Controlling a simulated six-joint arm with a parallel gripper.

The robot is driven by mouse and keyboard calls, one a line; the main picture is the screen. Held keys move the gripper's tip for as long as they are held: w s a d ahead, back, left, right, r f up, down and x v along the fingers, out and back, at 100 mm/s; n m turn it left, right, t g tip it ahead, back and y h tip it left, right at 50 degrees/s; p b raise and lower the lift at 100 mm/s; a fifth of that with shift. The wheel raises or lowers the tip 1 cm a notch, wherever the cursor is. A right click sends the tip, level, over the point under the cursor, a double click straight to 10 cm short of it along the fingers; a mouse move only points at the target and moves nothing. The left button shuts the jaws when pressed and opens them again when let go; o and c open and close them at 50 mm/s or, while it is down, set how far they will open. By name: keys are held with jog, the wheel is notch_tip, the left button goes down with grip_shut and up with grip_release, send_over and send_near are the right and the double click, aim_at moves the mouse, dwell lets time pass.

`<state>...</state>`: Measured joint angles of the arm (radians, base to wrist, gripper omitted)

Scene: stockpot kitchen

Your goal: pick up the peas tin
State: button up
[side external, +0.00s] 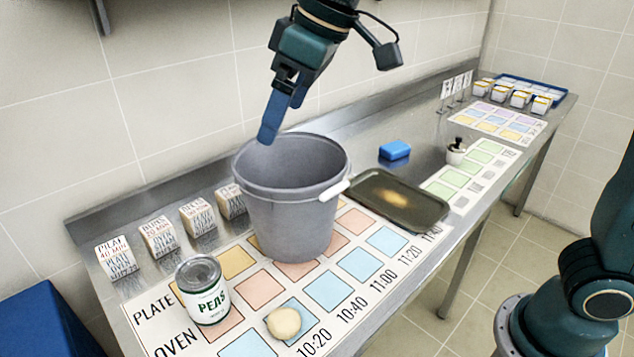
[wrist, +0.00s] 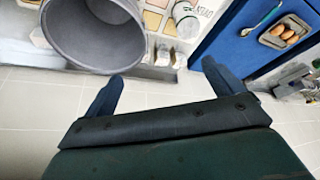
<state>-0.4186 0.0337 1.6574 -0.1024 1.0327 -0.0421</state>
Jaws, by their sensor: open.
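The peas tin (side external: 203,290) is a silver-topped can with a white and green label. It stands upright on the printed mat at the front left in the side view. In the wrist view the tin (wrist: 187,22) shows near the top, right of the bucket. My gripper (side external: 272,122) is above the rim of the grey bucket, up and to the right of the tin and well apart from it. In the wrist view my gripper (wrist: 160,85) has its two blue fingers spread, with nothing between them.
A grey bucket (side external: 290,215) with a white handle grip stands right of the tin. A pale round lump (side external: 284,322) lies beside the tin. Several label blocks (side external: 119,257) line the back. A dark tray (side external: 398,200) and blue block (side external: 394,150) are farther right.

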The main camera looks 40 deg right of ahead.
jog(key=w+a+f+n, duration=0.1)
jog(key=w+a+f, duration=0.1)
jog(key=a, duration=0.4)
jog(key=w+a+f+n, duration=0.1)
jog(key=w+a+f, duration=0.1)
jog(key=a, duration=0.3)
jog(key=g, duration=0.1)
send_near(202, 270)
jog(key=shift+s+d+r+y, duration=0.1)
jog(key=shift+s+d+y, duration=0.05)
jog(key=shift+d+y, duration=0.2)
jog(key=x, duration=0.7)
jog(key=shift+x, duration=0.8)
jog(key=shift+x, duration=2.55)
jog(key=shift+a, duration=0.1)
